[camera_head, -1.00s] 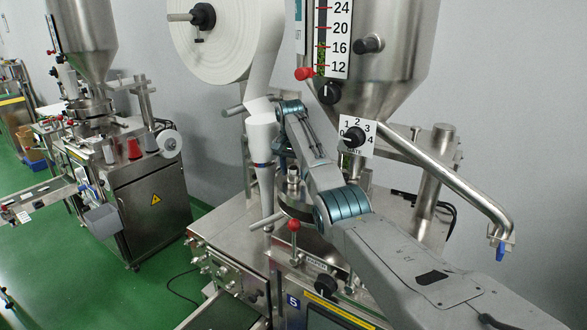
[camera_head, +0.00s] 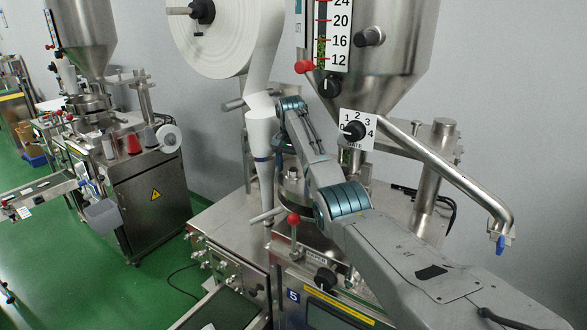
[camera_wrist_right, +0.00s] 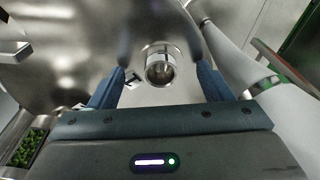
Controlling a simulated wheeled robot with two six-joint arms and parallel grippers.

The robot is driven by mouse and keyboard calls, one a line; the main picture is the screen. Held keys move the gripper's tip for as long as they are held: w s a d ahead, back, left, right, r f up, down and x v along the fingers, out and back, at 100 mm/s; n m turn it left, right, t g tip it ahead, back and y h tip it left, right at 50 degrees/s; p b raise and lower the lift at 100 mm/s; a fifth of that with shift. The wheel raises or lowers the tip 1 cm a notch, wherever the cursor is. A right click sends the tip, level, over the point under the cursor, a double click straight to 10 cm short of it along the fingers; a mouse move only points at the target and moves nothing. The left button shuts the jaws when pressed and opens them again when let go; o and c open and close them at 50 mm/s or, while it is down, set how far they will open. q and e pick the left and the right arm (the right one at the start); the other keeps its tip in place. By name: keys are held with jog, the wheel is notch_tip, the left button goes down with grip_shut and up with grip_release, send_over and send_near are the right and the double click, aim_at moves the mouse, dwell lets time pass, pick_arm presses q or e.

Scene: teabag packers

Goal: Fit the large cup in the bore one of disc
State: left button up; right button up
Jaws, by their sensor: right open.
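In the right wrist view, a hollow, open-topped metal cup (camera_wrist_right: 160,70) stands on a shiny steel surface (camera_wrist_right: 75,50). My right gripper (camera_wrist_right: 159,45) is open, with one finger on each side of the cup and a gap at both sides. In the head view, my right arm reaches over the machine and bends down at the wrist near the white film. A small steel cylinder (camera_head: 292,174) shows below the wrist, above a round steel part. I cannot make out the disc's bores or tell whether the cup sits in one. My left gripper is not in view.
White film (camera_head: 262,135) hangs in a cone beside my right wrist. A steel hopper (camera_head: 395,60) stands behind the arm, and a slanting pipe (camera_head: 450,175) runs down to the right. A red knob (camera_head: 293,219) rises in front. Another machine (camera_head: 145,185) stands at the left.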

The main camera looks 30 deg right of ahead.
aim_at(292, 171)
jog(key=r+b, duration=0.1)
jog(key=r, duration=0.1)
jog(key=r+b, duration=0.1)
jog(key=r, duration=0.1)
jog(key=r+b, duration=0.1)
jog(key=r, duration=0.1)
jog(key=shift+s+a, duration=0.25)
jog(key=shift+a, duration=0.1)
jog(key=shift+r, duration=0.5)
jog(key=shift+f, duration=0.1)
